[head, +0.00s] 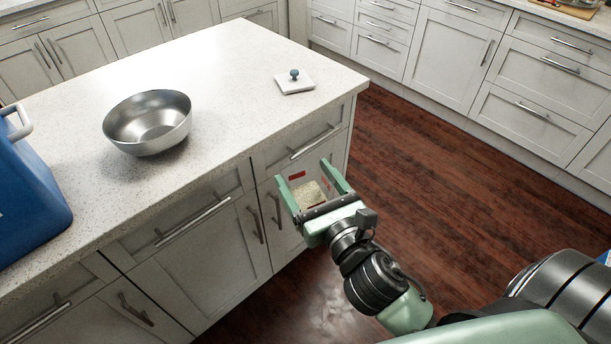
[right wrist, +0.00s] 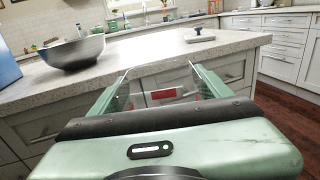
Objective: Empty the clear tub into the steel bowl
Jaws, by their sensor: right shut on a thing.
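The steel bowl (head: 148,122) stands upright on the island counter in the head view, and its visible inside looks empty. It also shows in the right wrist view (right wrist: 72,52). My right gripper (head: 303,171) is shut on the clear tub (head: 298,176), which is see-through with red marks and a pale grainy content low inside. The gripper holds the tub in front of the island's cabinet side, to the right of the bowl and apart from it. In the right wrist view the tub (right wrist: 165,93) shows faintly between the fingers. My left gripper is not in view.
A white square lid (head: 295,83) with a blue knob lies on the counter (head: 225,75) at the back right. A blue box (head: 28,195) with a pale handle stands at the left edge. The counter between bowl and lid is clear.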

